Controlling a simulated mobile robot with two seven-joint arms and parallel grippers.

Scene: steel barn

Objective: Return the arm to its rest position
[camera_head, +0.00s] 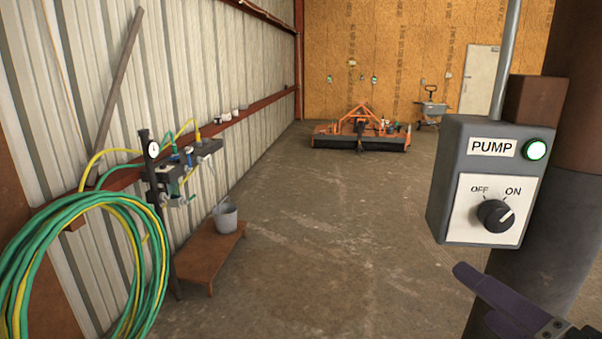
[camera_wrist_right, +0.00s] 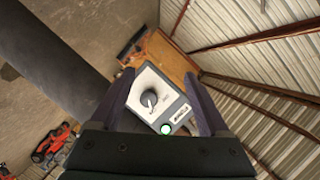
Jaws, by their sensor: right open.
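A grey pump control box (camera_head: 485,185) hangs on the right in the head view, beside a dark post. Its black knob (camera_head: 495,215) points toward ON, and the round lamp (camera_head: 536,150) glows green. My right gripper (camera_head: 482,292) is below the box at the lower right, apart from the knob. In the right wrist view the box (camera_wrist_right: 172,92) appears beyond and between the two dark purple fingers of my right gripper (camera_wrist_right: 159,76). The fingers are spread with nothing held. My left gripper is in neither view.
A dark post (camera_head: 545,225) stands close behind the box. Coiled green and yellow hoses (camera_head: 85,250) hang at the left. A low brown bench (camera_head: 207,257) with a bucket (camera_head: 225,216) stands by the wall. An orange mower (camera_head: 362,132) is far back. The middle floor is clear.

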